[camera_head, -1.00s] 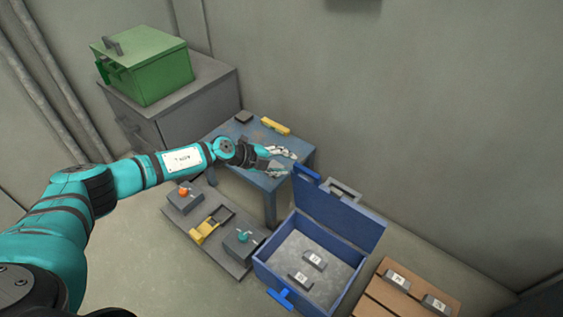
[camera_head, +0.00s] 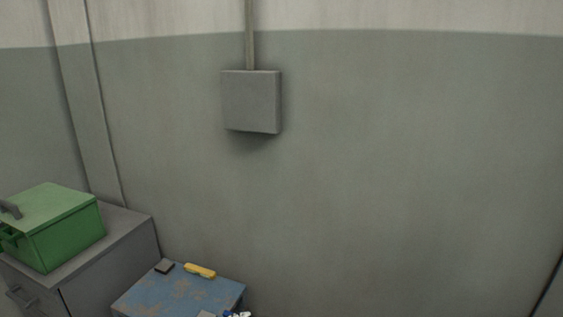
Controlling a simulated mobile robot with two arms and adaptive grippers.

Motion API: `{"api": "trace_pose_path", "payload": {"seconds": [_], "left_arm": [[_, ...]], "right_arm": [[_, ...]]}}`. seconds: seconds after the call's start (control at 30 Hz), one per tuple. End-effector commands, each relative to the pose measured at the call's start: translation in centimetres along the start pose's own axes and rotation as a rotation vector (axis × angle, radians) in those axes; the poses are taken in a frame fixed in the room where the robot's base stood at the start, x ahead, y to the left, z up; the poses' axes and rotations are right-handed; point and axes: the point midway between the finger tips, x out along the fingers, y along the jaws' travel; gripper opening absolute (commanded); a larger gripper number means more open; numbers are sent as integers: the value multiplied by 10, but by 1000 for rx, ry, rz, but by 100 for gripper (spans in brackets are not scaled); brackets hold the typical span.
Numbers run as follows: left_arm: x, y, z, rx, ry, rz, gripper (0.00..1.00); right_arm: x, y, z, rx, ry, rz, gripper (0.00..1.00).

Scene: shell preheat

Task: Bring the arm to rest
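A small white and blue piece (camera_head: 237,314) shows at the bottom edge, by the right side of the blue table (camera_head: 180,292). It may be the tip of my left gripper, but too little shows to tell what it is or whether it is open. The rest of my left arm is out of view. My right arm and gripper are not in view.
A green box (camera_head: 68,235) stands on a grey cabinet (camera_head: 120,240) at the lower left. A grey box (camera_head: 251,102) hangs on the wall.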

Motion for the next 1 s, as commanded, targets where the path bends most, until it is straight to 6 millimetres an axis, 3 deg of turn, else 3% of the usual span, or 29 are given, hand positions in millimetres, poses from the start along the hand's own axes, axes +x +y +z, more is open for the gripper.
{"api": "trace_pose_path", "payload": {"seconds": [0.03,0.17,0.3,0.5,0.87,1.0], "left_arm": [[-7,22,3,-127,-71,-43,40],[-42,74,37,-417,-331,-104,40],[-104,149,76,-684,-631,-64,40],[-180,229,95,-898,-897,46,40],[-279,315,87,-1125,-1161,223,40],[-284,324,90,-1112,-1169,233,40]], "right_arm": [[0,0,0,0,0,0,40],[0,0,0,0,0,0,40],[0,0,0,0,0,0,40],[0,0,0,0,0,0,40],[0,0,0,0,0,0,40],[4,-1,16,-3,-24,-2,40]]}}
